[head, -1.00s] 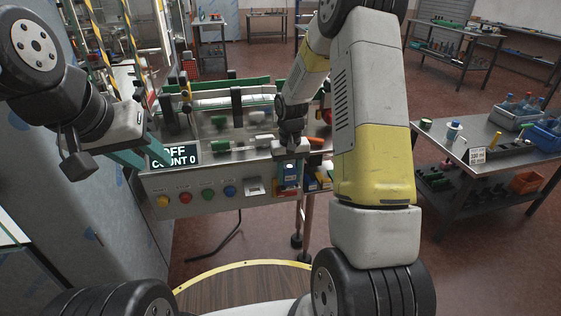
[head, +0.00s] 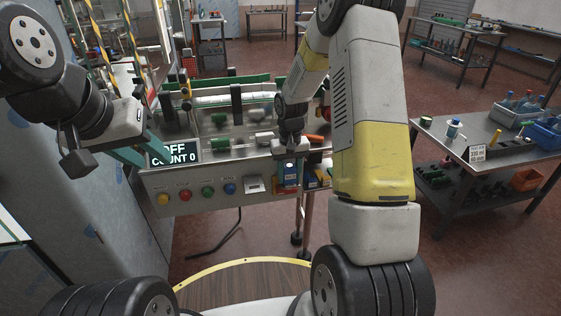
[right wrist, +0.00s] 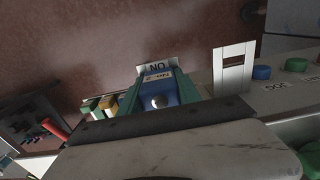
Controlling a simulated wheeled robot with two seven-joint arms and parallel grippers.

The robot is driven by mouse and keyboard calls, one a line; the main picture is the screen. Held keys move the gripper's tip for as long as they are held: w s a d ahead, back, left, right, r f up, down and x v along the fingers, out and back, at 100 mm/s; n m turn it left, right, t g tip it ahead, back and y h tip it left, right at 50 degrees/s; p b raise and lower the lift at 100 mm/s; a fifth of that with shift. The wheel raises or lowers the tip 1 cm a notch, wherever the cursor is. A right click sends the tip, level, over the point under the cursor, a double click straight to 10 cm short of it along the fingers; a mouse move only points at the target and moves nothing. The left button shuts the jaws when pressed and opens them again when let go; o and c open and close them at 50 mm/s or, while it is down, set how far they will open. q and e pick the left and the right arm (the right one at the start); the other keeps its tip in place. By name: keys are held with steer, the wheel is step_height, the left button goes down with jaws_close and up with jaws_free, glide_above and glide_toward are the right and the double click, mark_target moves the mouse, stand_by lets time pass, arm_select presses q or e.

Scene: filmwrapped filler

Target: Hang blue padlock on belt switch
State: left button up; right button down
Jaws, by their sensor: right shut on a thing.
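The blue padlock (head: 290,173) is held upright in my right gripper (head: 289,160), in front of the panel's right end. In the right wrist view the padlock (right wrist: 183,88) sits between the green fingers of my right gripper (right wrist: 158,100). A white label shows beyond it. The padlock's shackle is not clearly visible. The belt switch seems to be the pale slotted plate (head: 253,184) on the panel, just left of the padlock and apart from it. The switch also shows in the right wrist view (right wrist: 234,66). My left gripper (head: 140,150) has its teal fingers apart and empty, near the display.
The panel carries yellow, red, green and blue buttons (head: 230,188) left of the switch and a display (head: 174,153) reading OFF, COUNT 0. A steel table (head: 465,135) with blue crates stands at the right.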

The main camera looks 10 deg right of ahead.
steer(key=shift+f, duration=0.1)
steer(key=c, duration=0.8)
jaws_free()
steer(key=shift+o, duration=0.2)
step_height(320, 180, up, 7)
steer(key=shift+r, duration=0.2)
steer(key=s+r+t, duration=0.1)
steer(key=s+r, duration=0.3)
steer(key=r, duration=0.5)
steer(key=s+a+r+t+y, duration=0.1)
steer(key=s+r+t, duration=0.1)
steer(key=s+r, duration=0.4)
steer(key=s+a+r+t+y, duration=0.1)
steer(key=s+r+t, duration=0.2)
steer(key=s, duration=1.1)
step_height(320, 180, up, 3)
steer(key=shift+s+r, duration=0.1)
steer(key=shift+s, duration=0.05)
